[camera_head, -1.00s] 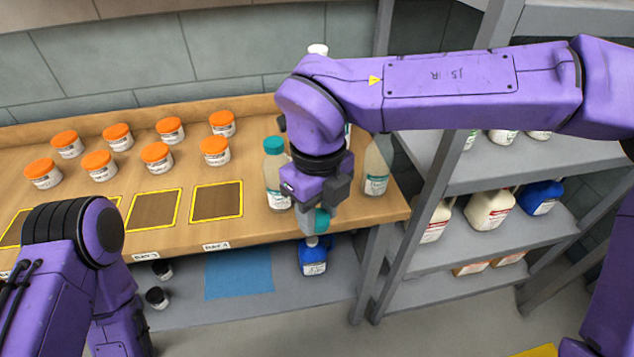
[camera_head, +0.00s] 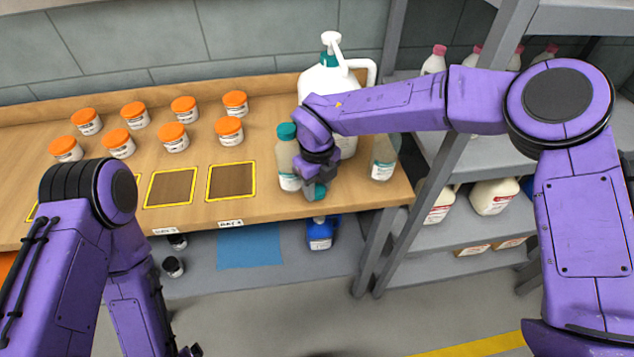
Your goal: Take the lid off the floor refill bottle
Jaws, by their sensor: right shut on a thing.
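My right gripper (camera_head: 319,190) is shut on a teal lid (camera_head: 321,191), held near the front edge of the wooden counter. A clear bottle (camera_head: 384,160) with a pale label stands at the counter's right end, apart from the gripper. No cap shows on it, though my arm covers part of its top. A similar bottle (camera_head: 288,172) with a teal cap stands just left of the gripper. I cannot read which bottle is the floor refill. Only a dark bit of my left gripper (camera_head: 190,350) shows at the bottom edge; its jaws cannot be made out.
A large white pump jug (camera_head: 326,85) stands behind my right wrist. Several orange-lidded jars (camera_head: 173,138) stand on the counter (camera_head: 105,195) behind yellow-framed pads (camera_head: 231,181). A blue jug (camera_head: 320,236) is on the lower shelf. Grey shelving with jugs stands at right.

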